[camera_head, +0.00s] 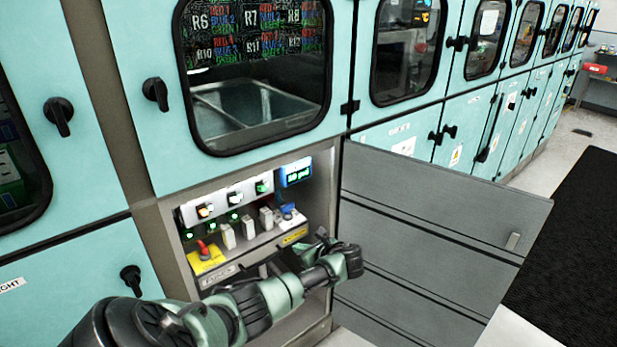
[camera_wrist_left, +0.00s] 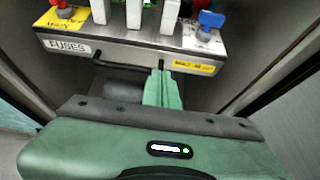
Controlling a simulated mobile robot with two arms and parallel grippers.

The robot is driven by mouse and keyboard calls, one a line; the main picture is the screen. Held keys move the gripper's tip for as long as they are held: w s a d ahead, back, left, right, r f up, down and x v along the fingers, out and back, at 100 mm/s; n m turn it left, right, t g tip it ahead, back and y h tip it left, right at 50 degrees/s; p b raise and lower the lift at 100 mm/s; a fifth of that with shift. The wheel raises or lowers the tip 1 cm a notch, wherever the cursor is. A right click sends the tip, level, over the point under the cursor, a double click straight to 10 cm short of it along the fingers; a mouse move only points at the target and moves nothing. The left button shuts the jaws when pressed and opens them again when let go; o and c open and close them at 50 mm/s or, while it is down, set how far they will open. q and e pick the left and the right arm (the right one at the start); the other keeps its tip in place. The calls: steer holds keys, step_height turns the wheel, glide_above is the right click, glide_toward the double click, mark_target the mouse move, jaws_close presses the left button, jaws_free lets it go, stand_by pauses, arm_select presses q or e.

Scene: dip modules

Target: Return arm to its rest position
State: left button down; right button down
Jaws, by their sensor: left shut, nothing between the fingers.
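My left arm reaches in from the bottom left of the head view. My left gripper (camera_head: 322,240) is in front of the open cabinet compartment (camera_head: 205,283), near its right side and below the fuse panel. In the left wrist view its fingers (camera_wrist_left: 162,88) are shut together and empty, just below the panel's front edge between the FUSES label (camera_wrist_left: 68,47) and a yellow label (camera_wrist_left: 193,67). I cannot tell whether they touch the panel. My right gripper is not in view.
A grey cabinet door (camera_head: 430,235) stands open right of my arm. Open floor (camera_head: 560,160) and a black mat (camera_head: 575,255) lie farther right.

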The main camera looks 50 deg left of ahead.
arm_select(q)
steer(key=s+d+f+n+h, duration=0.2)
steer(key=s+d+f, duration=0.35)
steer(key=f, duration=0.45)
steer(key=s+d+f+n+h, duration=0.25)
steer(key=s+d+f, duration=0.35)
steer(key=f, duration=0.4)
steer(key=s+d+f+n+h, duration=0.1)
steer(key=s+d+f+h, duration=0.2)
steer(key=s+d+f, duration=0.5)
steer(key=s+d+f+n+h, duration=0.1)
steer(key=s+d+f+n, duration=0.2)
steer(key=s, duration=0.5)
steer(key=s+d+f+n+h, duration=0.2)
steer(key=s+d+f+n, duration=0.2)
steer(key=s, duration=0.5)
steer(key=s+d+f+n+h, duration=0.1)
steer(key=s+d+f+n, duration=0.3)
steer(key=s+d, duration=0.3)
steer(key=shift+s+f, duration=0.7)
steer(key=shift+s, duration=0.5)
steer(key=shift+h, duration=0.25)
